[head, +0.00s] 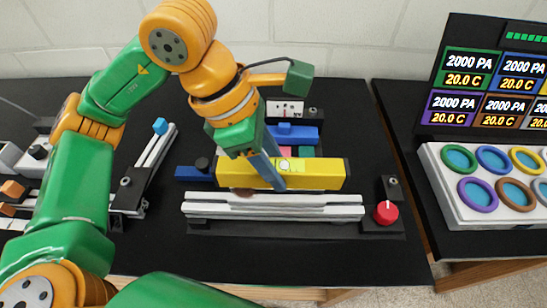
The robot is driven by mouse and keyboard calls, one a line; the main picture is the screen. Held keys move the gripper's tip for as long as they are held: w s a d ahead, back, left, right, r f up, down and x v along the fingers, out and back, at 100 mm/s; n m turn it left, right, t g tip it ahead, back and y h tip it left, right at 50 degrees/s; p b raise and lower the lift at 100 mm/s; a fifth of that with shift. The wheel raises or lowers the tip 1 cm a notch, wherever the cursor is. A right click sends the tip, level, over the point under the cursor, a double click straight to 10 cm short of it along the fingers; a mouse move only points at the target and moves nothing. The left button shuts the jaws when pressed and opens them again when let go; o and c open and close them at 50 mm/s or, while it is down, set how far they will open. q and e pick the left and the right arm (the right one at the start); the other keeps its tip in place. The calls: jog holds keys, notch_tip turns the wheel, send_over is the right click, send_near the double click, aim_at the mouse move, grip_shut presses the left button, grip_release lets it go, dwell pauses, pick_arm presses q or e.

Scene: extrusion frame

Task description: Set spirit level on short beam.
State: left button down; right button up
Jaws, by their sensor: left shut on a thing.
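The yellow spirit level (318,175) lies roughly level across the middle of the work area, with a pale vial at its centre. My left gripper (276,182) points down at its middle and is shut on it; the fingers hide part of the level. The level is just behind a long silver beam (270,207) in the picture; whether they touch cannot be told. A shorter silver beam (157,147) stands at a slant to the left, apart from the level. My right gripper is not in view.
A blue block (298,134) sits behind the level. A red knob (386,212) is at the long beam's right end. A panel of coloured rings (493,185) stands right. The black table's front is clear.

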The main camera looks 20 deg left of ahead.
pick_arm(q)
notch_tip(320, 180, down, 4)
jog(key=shift+w+a+f, duration=0.1)
jog(key=shift+w, duration=0.05)
jog(key=shift+a, duration=0.1)
jog(key=shift+f, duration=0.15)
jog(key=shift+c, duration=2.4)
grip_release()
